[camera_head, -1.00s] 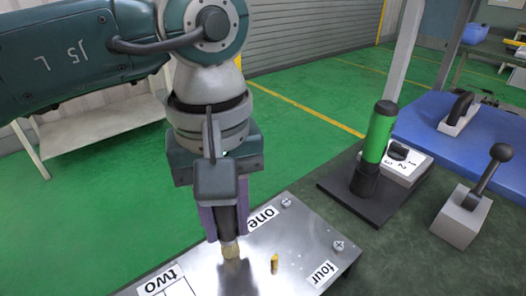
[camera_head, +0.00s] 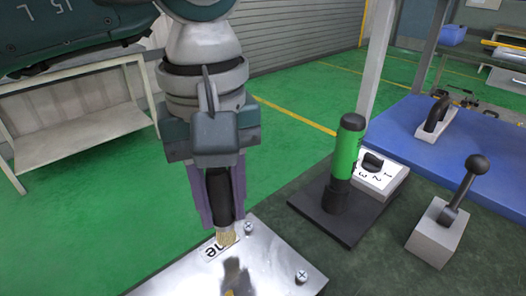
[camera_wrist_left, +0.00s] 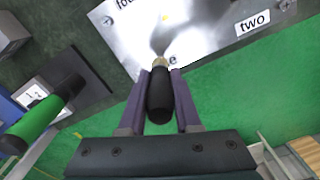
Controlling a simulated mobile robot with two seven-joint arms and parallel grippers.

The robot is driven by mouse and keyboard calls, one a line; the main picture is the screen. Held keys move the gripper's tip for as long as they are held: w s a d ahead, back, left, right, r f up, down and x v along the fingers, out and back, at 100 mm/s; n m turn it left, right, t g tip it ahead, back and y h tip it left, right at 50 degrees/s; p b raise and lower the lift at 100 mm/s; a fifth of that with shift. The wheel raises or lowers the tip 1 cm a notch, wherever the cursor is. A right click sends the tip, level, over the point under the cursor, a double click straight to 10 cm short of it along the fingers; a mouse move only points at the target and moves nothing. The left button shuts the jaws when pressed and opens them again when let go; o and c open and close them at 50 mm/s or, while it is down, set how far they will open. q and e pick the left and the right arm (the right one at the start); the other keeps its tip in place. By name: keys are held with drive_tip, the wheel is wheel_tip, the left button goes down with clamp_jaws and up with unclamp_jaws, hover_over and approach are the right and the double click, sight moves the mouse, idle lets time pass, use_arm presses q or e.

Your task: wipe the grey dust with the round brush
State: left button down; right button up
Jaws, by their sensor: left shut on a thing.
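My left gripper (camera_head: 222,213) is shut on the round brush, holding its black handle (camera_head: 218,192) between purple-grey fingers. I cannot tell whether the bristles touch the plate. In the left wrist view the handle (camera_wrist_left: 160,97) lies between the fingers, with bristles (camera_wrist_left: 159,63) at the plate's edge (camera_wrist_left: 195,38). I cannot make out grey dust for sure; a dark patch (camera_head: 237,272) on the plate may be a reflection. My right gripper is out of view.
A green cylinder (camera_head: 348,150) stands on a black base right of the plate. Beside it are a numbered dial box (camera_head: 386,184) and a grey box with a lever (camera_head: 435,238). A black-handled tool (camera_head: 435,120) rests on the blue surface (camera_head: 400,140). Screws (camera_head: 302,277) stick up from the plate.

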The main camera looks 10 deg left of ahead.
use_arm(q)
drive_tip(key=shift+r+p, duration=1.25)
drive_tip(key=shift+r, duration=1.25)
